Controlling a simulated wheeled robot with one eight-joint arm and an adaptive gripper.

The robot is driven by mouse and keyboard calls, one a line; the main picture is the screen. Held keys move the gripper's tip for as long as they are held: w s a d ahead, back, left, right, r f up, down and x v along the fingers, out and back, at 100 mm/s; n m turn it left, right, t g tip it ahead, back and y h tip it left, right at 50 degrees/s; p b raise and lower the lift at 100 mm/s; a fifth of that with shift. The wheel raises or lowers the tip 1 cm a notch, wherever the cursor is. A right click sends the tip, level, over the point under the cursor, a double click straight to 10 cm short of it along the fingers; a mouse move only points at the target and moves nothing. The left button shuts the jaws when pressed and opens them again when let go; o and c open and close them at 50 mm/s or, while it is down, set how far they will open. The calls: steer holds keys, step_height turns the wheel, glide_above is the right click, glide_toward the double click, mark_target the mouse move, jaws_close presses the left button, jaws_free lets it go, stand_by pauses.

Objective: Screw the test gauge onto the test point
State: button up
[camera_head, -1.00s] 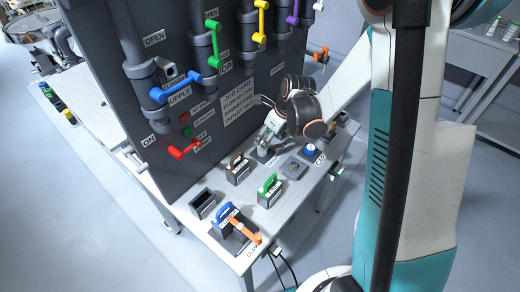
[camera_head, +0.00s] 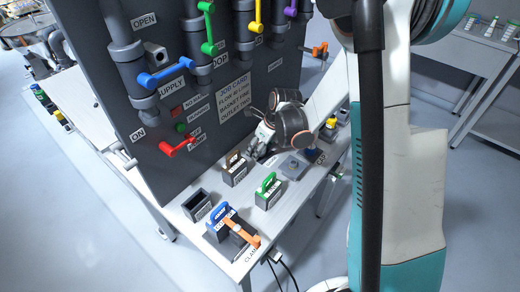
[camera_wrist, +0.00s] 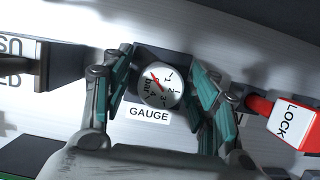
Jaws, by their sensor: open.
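The test gauge (camera_wrist: 158,90) has a round white dial with a red needle, seen face-on in the wrist view. It sits in a dark square holder (camera_wrist: 165,58) above a label reading GAUGE. My gripper (camera_wrist: 160,78) is open, with one teal-padded finger on each side of the gauge. Whether the pads touch it I cannot tell. In the head view my gripper (camera_head: 262,142) is low over the bench beside the panel and mostly hides the gauge. I cannot clearly identify the test point in these frames.
A red LOCK tag (camera_wrist: 288,122) is close to the right finger. On the bench (camera_head: 238,265) are a brown-handled block (camera_head: 235,172), a green-handled block (camera_head: 268,192) and a grey fitting (camera_head: 293,167). The dark panel (camera_head: 165,185) with pipes and colored valve handles rises behind.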

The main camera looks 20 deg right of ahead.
jaws_close()
steer(key=shift+r, duration=0.2)
steer(key=shift+r+p, duration=1.5)
steer(key=shift+r, duration=0.75)
